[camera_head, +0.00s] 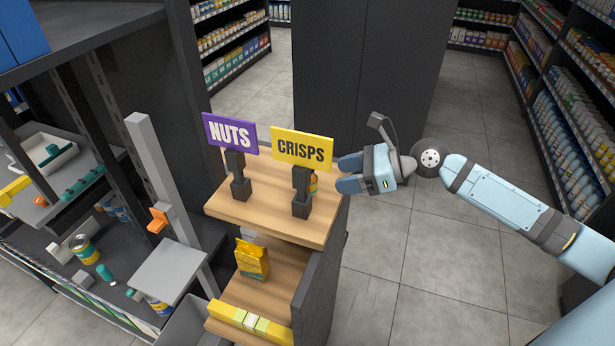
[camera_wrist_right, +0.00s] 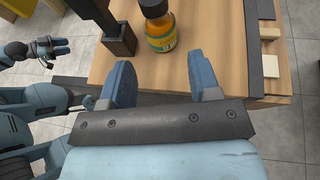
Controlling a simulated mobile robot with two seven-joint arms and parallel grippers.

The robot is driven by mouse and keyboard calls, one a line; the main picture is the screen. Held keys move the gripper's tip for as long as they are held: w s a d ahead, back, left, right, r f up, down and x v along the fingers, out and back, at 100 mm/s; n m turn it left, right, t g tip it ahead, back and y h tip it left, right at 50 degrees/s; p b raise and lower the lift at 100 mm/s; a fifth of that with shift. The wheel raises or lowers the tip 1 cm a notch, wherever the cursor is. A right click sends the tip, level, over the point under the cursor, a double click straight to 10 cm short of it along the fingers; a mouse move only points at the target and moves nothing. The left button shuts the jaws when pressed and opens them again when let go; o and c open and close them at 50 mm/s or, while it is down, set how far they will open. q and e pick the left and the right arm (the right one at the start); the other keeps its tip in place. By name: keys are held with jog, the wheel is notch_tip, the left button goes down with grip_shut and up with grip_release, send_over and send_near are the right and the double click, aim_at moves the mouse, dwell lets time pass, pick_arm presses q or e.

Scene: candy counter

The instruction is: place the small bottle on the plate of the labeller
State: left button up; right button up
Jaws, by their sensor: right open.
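The small bottle (camera_wrist_right: 160,32) is orange with a dark cap and a label. It stands upright on the wooden shelf top. In the head view the bottle (camera_head: 314,184) is mostly hidden behind the CRISPS sign's stand. My right gripper (camera_head: 344,174) is open and empty at the shelf's right edge. In the right wrist view the gripper (camera_wrist_right: 158,72) has its fingers apart, with the bottle just beyond the tips, not between them. The labeller's grey plate (camera_head: 167,272) is at lower left beside a grey post, and looks empty. My left gripper (camera_wrist_right: 58,48) shows small in the wrist view.
NUTS (camera_head: 230,134) and CRISPS (camera_head: 301,149) signs stand on dark holders on the shelf top, close to the bottle. A yellow bag (camera_head: 252,260) sits on the shelf below. An orange part (camera_head: 157,220) juts from the grey post (camera_head: 150,165). The floor at right is clear.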

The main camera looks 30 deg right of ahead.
aim_at(314, 179)
jog(key=p+x, duration=0.1)
jog(key=x, duration=0.6)
jog(key=shift+w+a, duration=0.2)
jog(key=shift+c, duration=0.5)
jog(key=c, duration=0.7)
jog(key=shift+r, duration=0.1)
